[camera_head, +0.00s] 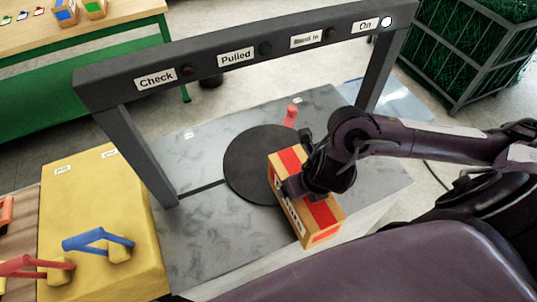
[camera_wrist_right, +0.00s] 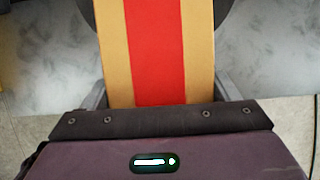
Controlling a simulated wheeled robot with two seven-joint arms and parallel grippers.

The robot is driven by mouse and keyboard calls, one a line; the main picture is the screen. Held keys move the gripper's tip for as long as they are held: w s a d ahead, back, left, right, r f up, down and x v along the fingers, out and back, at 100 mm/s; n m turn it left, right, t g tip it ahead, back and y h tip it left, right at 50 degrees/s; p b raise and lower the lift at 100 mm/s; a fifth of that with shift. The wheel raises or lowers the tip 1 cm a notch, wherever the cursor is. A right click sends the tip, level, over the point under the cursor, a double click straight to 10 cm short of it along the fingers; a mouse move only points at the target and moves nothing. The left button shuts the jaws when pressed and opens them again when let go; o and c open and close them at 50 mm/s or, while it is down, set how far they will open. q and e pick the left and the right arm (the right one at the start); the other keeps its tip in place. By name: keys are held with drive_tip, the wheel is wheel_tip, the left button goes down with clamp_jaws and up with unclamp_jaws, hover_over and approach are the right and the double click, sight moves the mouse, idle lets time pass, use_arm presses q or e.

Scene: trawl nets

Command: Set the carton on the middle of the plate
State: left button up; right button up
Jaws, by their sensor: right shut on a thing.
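The carton (camera_head: 322,214), a tan box with a red stripe, is in my right gripper (camera_head: 296,186). The fingers are shut on its two sides, which also shows around the carton (camera_wrist_right: 155,50) in the right wrist view. The plate (camera_head: 243,165) is a dark round disc on the grey marbled table. In the head view the carton covers the plate's right part, and its near end reaches past the rim towards the table's front edge. I cannot tell whether the carton touches the plate or hangs above it. My left gripper is out of view.
A dark frame (camera_head: 205,66) with labels and lamps spans the table; the lamp by "On" (camera_head: 387,21) is white. A red lever (camera_head: 291,113) stands behind the plate. A yellow box (camera_head: 75,205) with a blue lever (camera_head: 92,238) is at left. The table left of the plate is clear.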

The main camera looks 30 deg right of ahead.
drive_tip(key=shift+w+d+f+p, duration=0.2)
drive_tip(key=shift+w+f+p, duration=0.5)
drive_tip(key=shift+w, duration=2.3)
drive_tip(key=shift+w+d+f+p, duration=0.3)
drive_tip(key=shift+w+p, duration=0.7)
drive_tip(key=shift+w, duration=2.05)
drive_tip(key=shift+w+d+f+p, duration=0.1)
drive_tip(key=shift+w+f+p, duration=0.65)
drive_tip(key=shift+w, duration=2.25)
drive_tip(key=o, duration=1.3)
drive_tip(key=shift+s+r, duration=0.1)
drive_tip(key=p+v, duration=0.1)
drive_tip(key=v, duration=1.1)
drive_tip(key=shift+p, duration=0.3)
